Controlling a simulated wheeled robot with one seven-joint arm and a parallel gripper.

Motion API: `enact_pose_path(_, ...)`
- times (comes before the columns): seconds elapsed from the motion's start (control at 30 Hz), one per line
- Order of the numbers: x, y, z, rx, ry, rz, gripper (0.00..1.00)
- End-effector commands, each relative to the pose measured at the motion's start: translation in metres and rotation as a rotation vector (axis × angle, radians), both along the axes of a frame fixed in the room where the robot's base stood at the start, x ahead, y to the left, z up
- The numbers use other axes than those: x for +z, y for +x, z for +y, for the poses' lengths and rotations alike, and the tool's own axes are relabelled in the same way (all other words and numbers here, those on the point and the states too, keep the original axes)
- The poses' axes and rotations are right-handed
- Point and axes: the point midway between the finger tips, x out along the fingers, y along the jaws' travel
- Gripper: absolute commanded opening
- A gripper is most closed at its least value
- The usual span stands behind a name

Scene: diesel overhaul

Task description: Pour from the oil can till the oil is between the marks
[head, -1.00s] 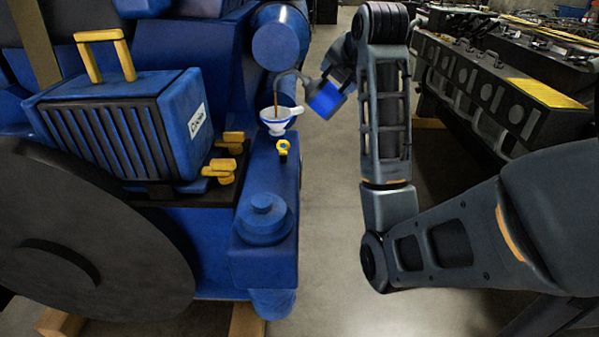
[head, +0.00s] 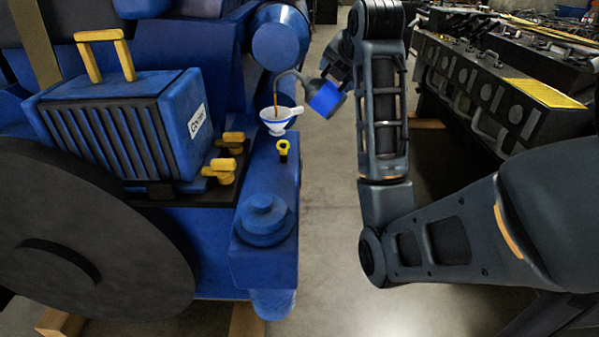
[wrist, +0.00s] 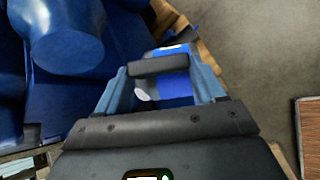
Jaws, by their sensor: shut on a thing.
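The oil can (head: 325,98) is blue with grey ends and a thin grey spout. My gripper (head: 339,72) is shut on it and holds it tilted in the air, right of the blue engine (head: 265,185). The spout points left over a white and blue funnel (head: 278,121) on the engine. A thin brown oil stream (head: 275,97) falls from the spout into the funnel. In the wrist view the can (wrist: 175,88) shows between my fingers, partly hidden. A yellow ring handle (head: 283,147) stands just in front of the funnel. The oil level and marks do not show.
A blue cooler box (head: 120,120) with yellow handles and a large dark wheel (head: 80,240) are at the left. Yellow valve handles (head: 220,170) stick out beside it. A dark engine block (head: 490,95) stands at the right. Bare floor (head: 325,220) lies between.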

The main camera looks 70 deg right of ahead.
Motion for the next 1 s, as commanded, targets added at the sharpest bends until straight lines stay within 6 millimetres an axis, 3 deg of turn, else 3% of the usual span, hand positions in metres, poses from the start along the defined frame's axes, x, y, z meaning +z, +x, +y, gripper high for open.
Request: enact_pose_path(1.0, 0.0041, 0.0029, -0.0002, -0.001, -0.002, 0.033, 0.2)
